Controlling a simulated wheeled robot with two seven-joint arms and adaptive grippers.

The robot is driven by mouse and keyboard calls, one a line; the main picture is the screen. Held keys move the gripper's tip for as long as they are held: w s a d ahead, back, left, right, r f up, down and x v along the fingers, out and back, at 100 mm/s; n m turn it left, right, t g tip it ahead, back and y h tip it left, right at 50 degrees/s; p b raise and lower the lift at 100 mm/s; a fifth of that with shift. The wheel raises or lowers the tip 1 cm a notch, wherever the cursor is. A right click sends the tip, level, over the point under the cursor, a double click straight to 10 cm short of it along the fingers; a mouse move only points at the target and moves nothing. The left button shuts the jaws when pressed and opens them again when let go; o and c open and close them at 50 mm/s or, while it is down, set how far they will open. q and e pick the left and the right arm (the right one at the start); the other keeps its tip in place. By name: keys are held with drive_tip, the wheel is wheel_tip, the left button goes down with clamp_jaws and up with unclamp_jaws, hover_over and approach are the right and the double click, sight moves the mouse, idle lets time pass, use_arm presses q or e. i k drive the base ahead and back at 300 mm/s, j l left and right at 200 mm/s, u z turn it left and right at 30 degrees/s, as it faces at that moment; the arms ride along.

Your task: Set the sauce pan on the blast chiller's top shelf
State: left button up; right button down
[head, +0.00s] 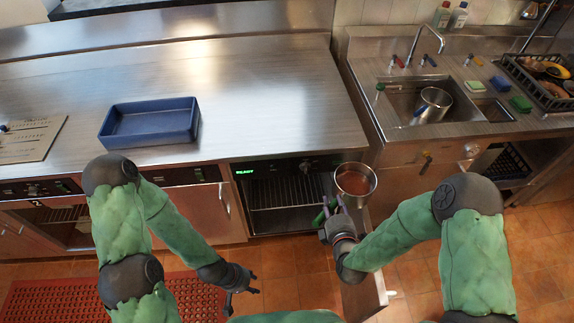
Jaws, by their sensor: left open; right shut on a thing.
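The sauce pan (341,194) is a steel pan with reddish-brown sauce in it, held upright in front of the counter. My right gripper (334,213) is shut on its handle, which is mostly hidden by the fingers. The blast chiller (243,170) is under the counter, with a green lit display and its front open. Its top wire shelf (275,190) shows bare. The pan is to the right of the opening, near its right edge. My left gripper (246,287) is open and empty, low above the floor in front of the counter.
An open door (376,275) with a pale handle stands out at the right of the chiller. A blue tray (150,139) sits on the steel counter (270,105). A sink (400,103) holding a steel pot (431,108) is at the right. A red mat (60,300) lies at lower left.

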sight(288, 206)
drive_tip(key=j+z, duration=0.1)
drive_tip(key=j, duration=1.35)
drive_tip(key=i, duration=0.05)
